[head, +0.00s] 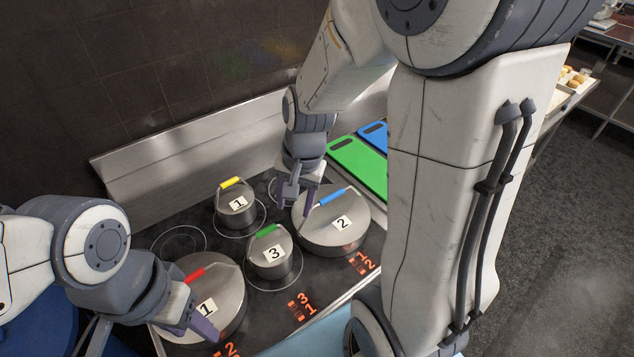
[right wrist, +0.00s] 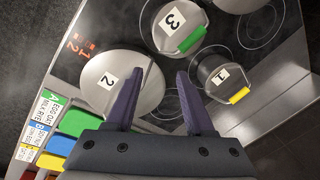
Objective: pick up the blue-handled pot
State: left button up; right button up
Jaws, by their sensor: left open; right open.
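The blue-handled pot (head: 325,234) is a wide steel pot with a lid, marked 2, at the back right of the cooktop. Its blue handle (head: 332,195) arches over the lid. In the right wrist view the pot (right wrist: 95,75) lies by the left finger, which seems to hide the handle. My right gripper (head: 295,203) is open with nothing between its fingers, by the left side of the pot's lid. My left gripper (head: 195,325) is open at the front left, over or beside the red-handled pot (head: 225,285). I cannot tell if it touches that pot.
A green-handled pot (head: 271,262) marked 3 stands just left of the blue-handled pot. A small yellow-handled pot (head: 236,212) stands behind. A steel backsplash (head: 190,160) runs along the back. Green (head: 360,165) and blue boards lie to the right, partly behind my arm.

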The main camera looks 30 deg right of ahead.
aim_at(335, 194)
jog(key=w+d+r+m+p, duration=0.25)
jog(key=d+m, duration=0.45)
jog(key=d, duration=0.5)
jog(key=shift+m+t+h, duration=0.3)
jog(key=shift+h, duration=0.1)
jog(key=f, duration=0.5)
jog(key=shift+w+d+f+p, duration=0.1)
jog(key=shift+w+d+p, duration=0.1)
jog(key=shift+d+p, duration=0.1)
jog(key=shift+a+f, duration=0.1)
jog(key=shift+f, duration=0.45)
pick_arm(q)
jog(key=shift+r+b, duration=0.45)
jog(key=shift+r, duration=1.55)
pick_arm(e)
jog(key=shift+w+a+f, duration=0.1)
jog(key=shift+w+f, duration=0.1)
jog(key=shift+f, duration=0.55)
jog(key=shift+w+a+f, duration=0.1)
jog(key=shift+w+f, duration=0.05)
jog(key=shift+f, duration=0.65)
jog(key=shift+w+f, duration=0.2)
jog(key=shift+f, duration=0.55)
pick_arm(q)
jog(key=shift+f, duration=0.25)
pick_arm(e)
jog(key=shift+f, duration=0.25)
grip_shut()
